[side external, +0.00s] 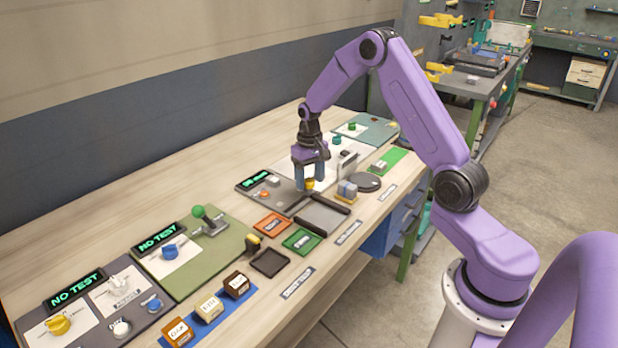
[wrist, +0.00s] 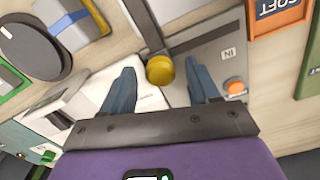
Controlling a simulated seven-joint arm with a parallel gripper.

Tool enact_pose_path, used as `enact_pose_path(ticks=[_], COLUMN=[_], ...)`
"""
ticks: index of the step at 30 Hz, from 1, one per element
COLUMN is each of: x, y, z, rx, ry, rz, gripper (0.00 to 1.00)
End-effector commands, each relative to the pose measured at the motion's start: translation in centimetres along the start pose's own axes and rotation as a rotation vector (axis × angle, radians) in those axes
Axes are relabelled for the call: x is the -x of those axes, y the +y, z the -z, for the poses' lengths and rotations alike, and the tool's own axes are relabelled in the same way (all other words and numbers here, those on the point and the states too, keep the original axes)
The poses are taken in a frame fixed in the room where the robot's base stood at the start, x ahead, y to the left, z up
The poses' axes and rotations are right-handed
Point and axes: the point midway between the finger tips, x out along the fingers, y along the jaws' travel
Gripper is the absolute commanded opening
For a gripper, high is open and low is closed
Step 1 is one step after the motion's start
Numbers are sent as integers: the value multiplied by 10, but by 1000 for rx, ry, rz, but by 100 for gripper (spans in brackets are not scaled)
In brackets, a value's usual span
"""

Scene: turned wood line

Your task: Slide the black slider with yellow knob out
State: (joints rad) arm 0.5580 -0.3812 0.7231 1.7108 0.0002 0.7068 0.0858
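The yellow knob (wrist: 160,70) shows in the wrist view at the end of the black slider (wrist: 143,22), a dark bar running up out of the picture. In the side view the knob (side external: 310,184) shows between the fingertips, and the dark bar (side external: 328,203) reaches from it toward the table's front. My gripper (wrist: 162,82) is open, with one blue finger on each side of the knob and a visible gap to both. In the side view my gripper (side external: 309,186) points down over the grey panel. The fingers' height against the knob is hard to tell.
An orange button (wrist: 235,87) and a label plate sit beside the right finger in the wrist view. A white box (wrist: 70,108) is close on the left. A dark round disc (side external: 368,182) and blue-grey blocks (side external: 347,190) stand nearby. Orange (side external: 272,224) and green (side external: 301,242) trays lie in front.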

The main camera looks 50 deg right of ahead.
Motion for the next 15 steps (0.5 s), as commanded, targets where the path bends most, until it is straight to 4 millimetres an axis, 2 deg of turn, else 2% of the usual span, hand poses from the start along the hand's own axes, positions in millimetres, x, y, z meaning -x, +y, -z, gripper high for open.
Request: enact_pose_path(ticks=[8,11,15], x=[3,13,38], y=[0,0,0], z=[0,1,1], rx=[1,1,0], ry=[1,3,6], rz=[0,0,0], gripper=[60,60,60])
